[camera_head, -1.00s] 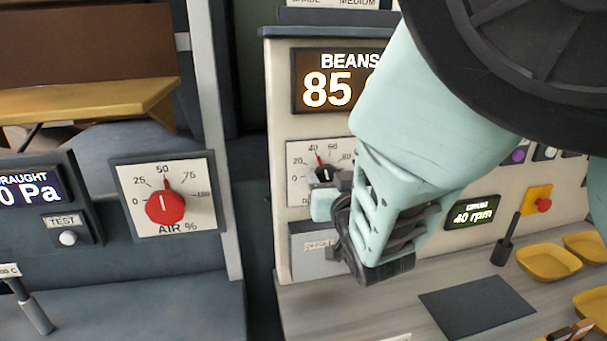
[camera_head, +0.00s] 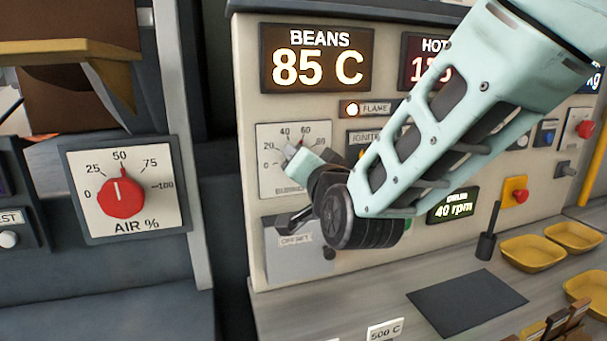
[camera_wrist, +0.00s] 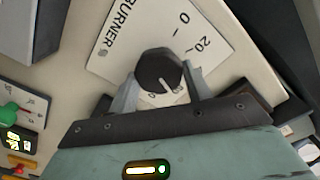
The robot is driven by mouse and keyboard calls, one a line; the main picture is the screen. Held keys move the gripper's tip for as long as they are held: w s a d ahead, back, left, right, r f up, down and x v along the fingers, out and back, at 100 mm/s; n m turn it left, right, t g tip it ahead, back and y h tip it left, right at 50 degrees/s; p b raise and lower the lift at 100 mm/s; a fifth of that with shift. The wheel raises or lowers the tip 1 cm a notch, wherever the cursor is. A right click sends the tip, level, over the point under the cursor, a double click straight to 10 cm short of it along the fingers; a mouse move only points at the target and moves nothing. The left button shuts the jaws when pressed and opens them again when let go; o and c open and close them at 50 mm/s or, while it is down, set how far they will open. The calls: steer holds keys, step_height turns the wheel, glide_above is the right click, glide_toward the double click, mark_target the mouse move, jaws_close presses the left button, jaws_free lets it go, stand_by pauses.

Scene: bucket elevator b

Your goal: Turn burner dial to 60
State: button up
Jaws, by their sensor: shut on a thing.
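The burner dial plate (camera_head: 268,183) is cream with a printed scale; 0, 20, 40, 60 and 80 show. A red mark shows close to the 60. My gripper (camera_head: 297,158) reaches the dial from the right and hides most of its knob in the head view. In the wrist view the black round burner knob (camera_wrist: 152,65) sits between the two fingertips of my gripper (camera_wrist: 160,84), which is shut on it. A white line on the knob points toward the gripper; the number it faces is mostly hidden.
The BEANS display (camera_head: 316,58) above reads 85 C, with a lit FLAME lamp (camera_head: 352,109) below it. A red AIR % dial (camera_head: 121,198) is on the left panel. The offset cover (camera_head: 290,262) is just below my gripper. Yellow trays (camera_head: 532,253) stand on the counter.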

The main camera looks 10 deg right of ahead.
stand_by(0.5)
steer(key=o, duration=0.9)
steer(key=shift+o, duration=0.2)
steer(key=shift+s, duration=0.1)
steer(key=s+d+b, duration=0.3)
steer(key=s+b, duration=0.5)
steer(key=s, duration=0.9)
steer(key=shift+d, duration=0.2)
